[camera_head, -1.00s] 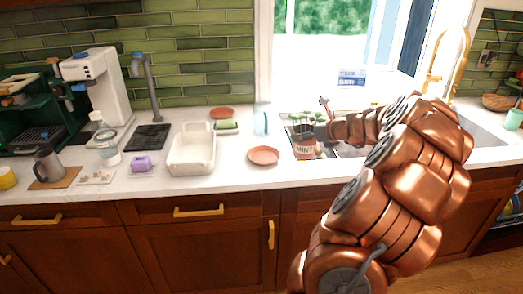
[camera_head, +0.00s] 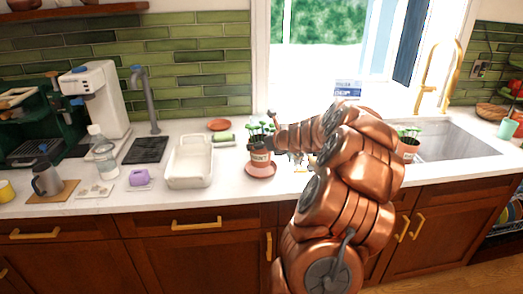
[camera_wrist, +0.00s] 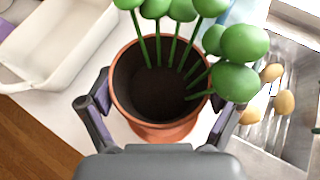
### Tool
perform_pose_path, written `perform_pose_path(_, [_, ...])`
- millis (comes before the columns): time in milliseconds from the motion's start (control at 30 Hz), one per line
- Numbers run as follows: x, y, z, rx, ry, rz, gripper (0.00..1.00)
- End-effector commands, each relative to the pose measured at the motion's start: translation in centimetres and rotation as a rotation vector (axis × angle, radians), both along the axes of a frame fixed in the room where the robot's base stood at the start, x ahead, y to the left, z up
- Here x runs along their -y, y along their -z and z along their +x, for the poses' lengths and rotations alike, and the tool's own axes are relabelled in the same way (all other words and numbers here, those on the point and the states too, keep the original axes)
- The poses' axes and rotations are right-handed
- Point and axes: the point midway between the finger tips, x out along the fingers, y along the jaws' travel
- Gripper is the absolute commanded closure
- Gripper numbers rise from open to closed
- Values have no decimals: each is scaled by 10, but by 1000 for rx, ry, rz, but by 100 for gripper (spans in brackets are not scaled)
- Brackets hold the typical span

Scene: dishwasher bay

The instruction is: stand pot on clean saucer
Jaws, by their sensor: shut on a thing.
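My gripper (camera_head: 277,149) is shut on a terracotta pot (camera_head: 260,158) with a pale label and green sprouts. In the wrist view my two fingers grip opposite sides of the pot (camera_wrist: 121,96), which looks upright. The pot is directly over the near terracotta saucer (camera_head: 250,171), whose rim shows around its base. I cannot tell whether the pot touches the saucer. A second terracotta saucer (camera_head: 219,124) lies farther back by the wall. Another potted plant (camera_head: 408,150) stands to the right beside the sink, partly behind my arm.
A purple item (camera_head: 139,177), a bottle (camera_head: 107,160) and a grey jug (camera_head: 46,178) are farther left. The sink (camera_head: 455,140) is at right.

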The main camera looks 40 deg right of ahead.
Motion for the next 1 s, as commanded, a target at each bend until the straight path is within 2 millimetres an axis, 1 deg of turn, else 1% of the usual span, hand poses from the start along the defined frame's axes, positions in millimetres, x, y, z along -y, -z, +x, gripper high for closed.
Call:
perform_pose_path(100, [0, 15, 0, 1, 2, 6, 62])
perform_pose_path(233, [-1, 26, 0, 0, 0, 4, 62])
perform_pose_path(667, [0, 31, 0, 0, 0, 2, 62])
perform_pose_path(700, [0, 32, 0, 0, 0, 2, 8])
perform_pose_path(800, [0, 31, 0, 0, 0, 1, 0])
perform_pose_path(1000, [0, 31, -1, -1, 0, 2, 0])
